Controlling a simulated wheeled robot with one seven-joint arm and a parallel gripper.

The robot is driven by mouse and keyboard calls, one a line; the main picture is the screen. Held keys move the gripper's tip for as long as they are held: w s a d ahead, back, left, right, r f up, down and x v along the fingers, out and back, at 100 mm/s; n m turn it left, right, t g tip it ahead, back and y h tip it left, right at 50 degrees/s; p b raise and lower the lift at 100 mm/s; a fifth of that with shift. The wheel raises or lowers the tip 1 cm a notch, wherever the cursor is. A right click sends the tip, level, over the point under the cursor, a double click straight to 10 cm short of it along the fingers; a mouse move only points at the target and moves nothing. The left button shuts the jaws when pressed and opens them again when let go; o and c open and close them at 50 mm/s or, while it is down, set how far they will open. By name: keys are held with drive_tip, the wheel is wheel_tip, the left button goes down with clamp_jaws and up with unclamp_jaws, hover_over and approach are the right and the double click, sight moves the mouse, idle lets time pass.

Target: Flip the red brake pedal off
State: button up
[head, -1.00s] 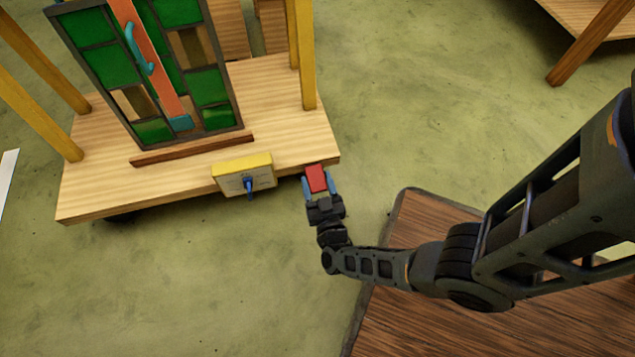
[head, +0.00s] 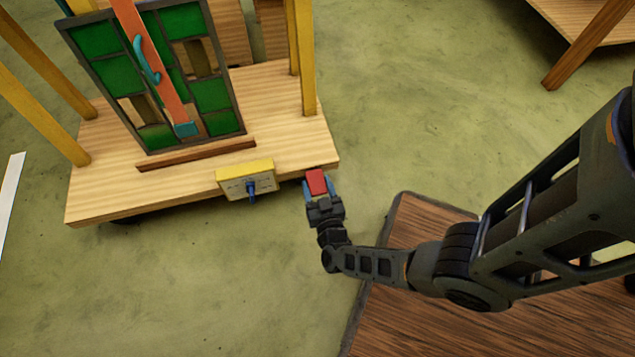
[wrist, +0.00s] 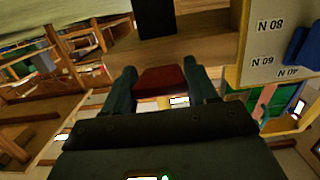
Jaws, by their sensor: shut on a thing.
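The red brake pedal (head: 316,182) sits at the front right corner of the wooden cart (head: 290,130). My gripper (head: 318,186) is shut on it, with one blue fingertip on each side. In the wrist view the red pedal (wrist: 161,80) lies between the two fingers of my gripper (wrist: 160,76), in front of the cart's wooden edge. A black block (wrist: 155,18) shows just beyond it. How the pedal joins the cart is hidden.
A yellow-topped box (head: 246,180) with a blue lever (head: 251,192) is on the cart's front edge, left of the pedal. A leaded green panel (head: 98,40) stands on the cart between yellow posts. A dark brown wooden surface (head: 400,320) lies at the lower right.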

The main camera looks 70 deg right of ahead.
sight(315, 178)
wheel_tip(315, 178, up, 2)
drive_tip(key=g+y+p, duration=0.1)
drive_tip(key=p, duration=0.4)
drive_tip(key=shift+s+r+y, duration=0.1)
drive_tip(key=shift+r+y, duration=0.05)
drive_tip(key=shift+y, duration=0.15)
drive_tip(key=g+y+p, duration=0.1)
drive_tip(key=p, duration=0.3)
drive_tip(key=shift+r+g+y+p, duration=0.3)
drive_tip(key=shift+r+p, duration=0.05)
drive_tip(key=shift+r, duration=0.05)
drive_tip(key=g+y+p, duration=0.1)
drive_tip(key=p, duration=0.2)
drive_tip(key=shift+d+r+p, duration=0.1)
drive_tip(key=shift+r+p, duration=0.1)
drive_tip(key=shift+p, duration=0.2)
drive_tip(key=shift+y, duration=0.4)
drive_tip(key=shift+f+g+p, duration=0.1)
drive_tip(key=shift+g+p, duration=0.2)
drive_tip(key=shift+p, duration=0.25)
drive_tip(key=o, duration=1.4)
drive_tip(key=shift+w, duration=0.2)
